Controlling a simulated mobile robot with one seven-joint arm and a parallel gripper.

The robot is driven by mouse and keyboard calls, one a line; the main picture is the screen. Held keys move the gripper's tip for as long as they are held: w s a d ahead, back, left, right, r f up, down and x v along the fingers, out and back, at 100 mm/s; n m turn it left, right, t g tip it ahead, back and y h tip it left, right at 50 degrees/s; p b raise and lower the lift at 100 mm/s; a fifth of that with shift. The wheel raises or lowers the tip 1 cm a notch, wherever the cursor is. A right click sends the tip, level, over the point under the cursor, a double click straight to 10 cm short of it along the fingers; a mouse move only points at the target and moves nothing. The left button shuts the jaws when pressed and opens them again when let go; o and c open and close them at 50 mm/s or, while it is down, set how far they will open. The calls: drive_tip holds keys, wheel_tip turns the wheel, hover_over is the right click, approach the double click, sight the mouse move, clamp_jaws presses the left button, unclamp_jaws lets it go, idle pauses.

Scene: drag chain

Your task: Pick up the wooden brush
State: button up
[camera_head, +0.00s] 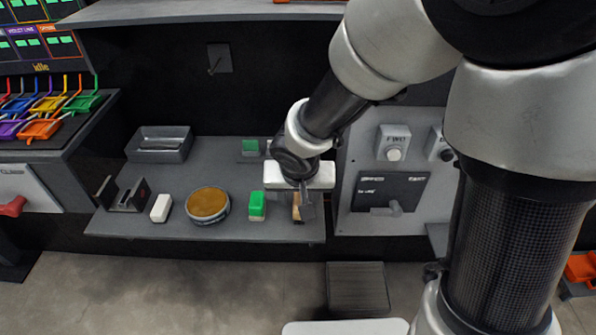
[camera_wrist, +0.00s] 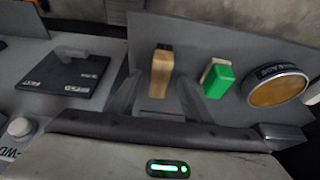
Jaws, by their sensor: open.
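The wooden brush (camera_wrist: 160,73) shows in the wrist view as a light brown block with a dark end. It stands or lies on the grey shelf, and I cannot tell which. In the head view only a small tan part of the brush (camera_head: 296,207) shows beside my gripper (camera_head: 306,204), which hides the rest. In the wrist view the two dark fingers of my gripper (camera_wrist: 159,90) are apart, and the brush appears between them. I cannot tell how far the fingertips are from it.
A green and white block (camera_head: 257,206) is close left of the brush. A round amber-topped tin (camera_head: 207,204), a white block (camera_head: 161,208) and a dark holder (camera_head: 129,196) are further left. A grey tray (camera_head: 160,145) sits behind. A control panel (camera_head: 357,160) rises at right.

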sight(299, 198)
drive_tip(key=shift+b+x, duration=0.35)
drive_tip(key=shift+x, duration=0.85)
drive_tip(key=c, duration=1.1)
wheel_tip(299, 198, up, 10)
drive_tip(key=p, duration=0.5)
drive_tip(key=shift+r, duration=0.1)
drive_tip(key=shift+c, duration=0.2)
